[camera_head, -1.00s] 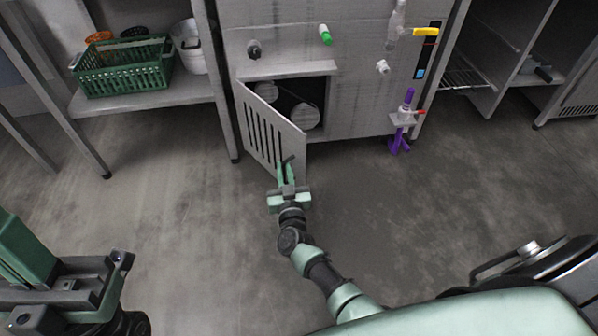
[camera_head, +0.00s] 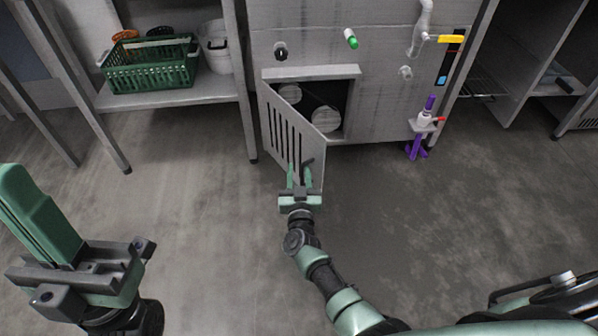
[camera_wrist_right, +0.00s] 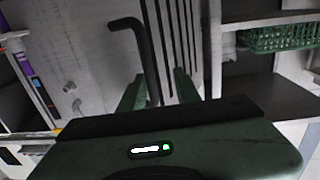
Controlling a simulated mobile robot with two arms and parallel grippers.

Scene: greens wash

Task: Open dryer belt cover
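The dryer belt cover (camera_head: 291,137) is a grey slotted panel hinged at its left side on the machine front. It stands swung outward, with the recess (camera_head: 333,95) and pale round rollers (camera_head: 326,119) showing behind it. My right gripper (camera_head: 299,175) is at the cover's lower free edge. In the right wrist view its two green fingers (camera_wrist_right: 158,90) are apart, with the cover's black bent handle (camera_wrist_right: 145,45) between them and a gap beside the right finger. My left gripper (camera_head: 85,270) is at the lower left, away from the machine; its finger opening is not clear.
A shelf (camera_head: 175,94) at the left holds a green basket (camera_head: 150,75) and a white bucket (camera_head: 216,48). The floor around the cover is clear.

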